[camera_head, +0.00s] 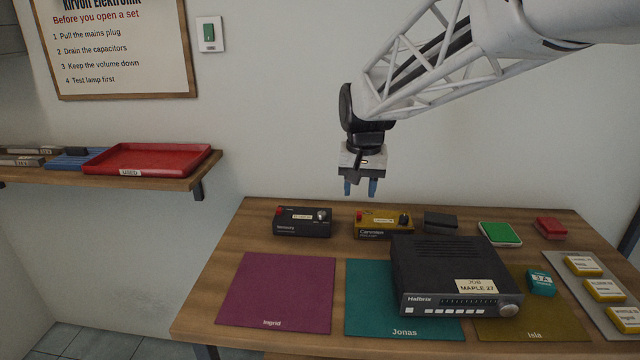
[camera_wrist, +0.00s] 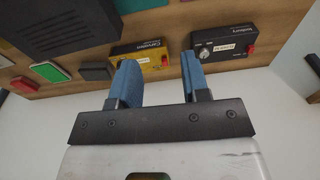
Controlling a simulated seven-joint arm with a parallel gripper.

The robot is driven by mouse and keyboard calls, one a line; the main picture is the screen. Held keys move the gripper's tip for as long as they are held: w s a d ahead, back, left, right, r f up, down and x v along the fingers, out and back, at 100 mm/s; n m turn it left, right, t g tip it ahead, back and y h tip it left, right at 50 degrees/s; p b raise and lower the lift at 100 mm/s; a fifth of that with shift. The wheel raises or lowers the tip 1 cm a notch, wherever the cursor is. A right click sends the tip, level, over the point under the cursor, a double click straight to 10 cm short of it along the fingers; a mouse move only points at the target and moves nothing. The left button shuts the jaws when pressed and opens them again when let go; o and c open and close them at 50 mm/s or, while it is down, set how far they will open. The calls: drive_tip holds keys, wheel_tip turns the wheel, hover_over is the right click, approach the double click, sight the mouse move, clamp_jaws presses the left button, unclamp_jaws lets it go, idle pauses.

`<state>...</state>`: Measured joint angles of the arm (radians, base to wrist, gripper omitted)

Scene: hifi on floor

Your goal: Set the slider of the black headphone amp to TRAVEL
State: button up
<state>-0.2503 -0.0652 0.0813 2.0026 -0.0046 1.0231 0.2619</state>
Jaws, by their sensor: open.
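A small black box (camera_head: 302,222) stands at the back left of the wooden bench, with a red button, a pale label and a silver knob. It also shows in the wrist view (camera_wrist: 224,46), upside down. I take it for the headphone amp, but its name and any slider or TRAVEL mark are too small to read. A similar mustard box (camera_head: 383,224) stands to its right. My gripper (camera_head: 360,188) hangs above the back of the bench, apart from both boxes, fingers down. It is open and empty; its blue fingers (camera_wrist: 160,62) are spread in the wrist view.
A large black Halbrix unit (camera_head: 455,265) stands across the teal mat (camera_head: 365,310) and olive mat. A dark block (camera_head: 440,221), a green pad (camera_head: 499,234) and a red block (camera_head: 551,227) line the back right. The magenta mat (camera_head: 280,290) is empty.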

drive_tip(key=w+a+f, duration=0.3)
drive_tip(key=w+a, duration=0.7)
drive_tip(key=g, duration=0.1)
hover_over(279, 209)
wheel_tip(279, 209, down, 7)
drive_tip(key=shift+w, duration=0.1)
drive_tip(key=shift+f, duration=0.1)
drive_tip(key=shift+f, duration=3.8)
clamp_jaws()
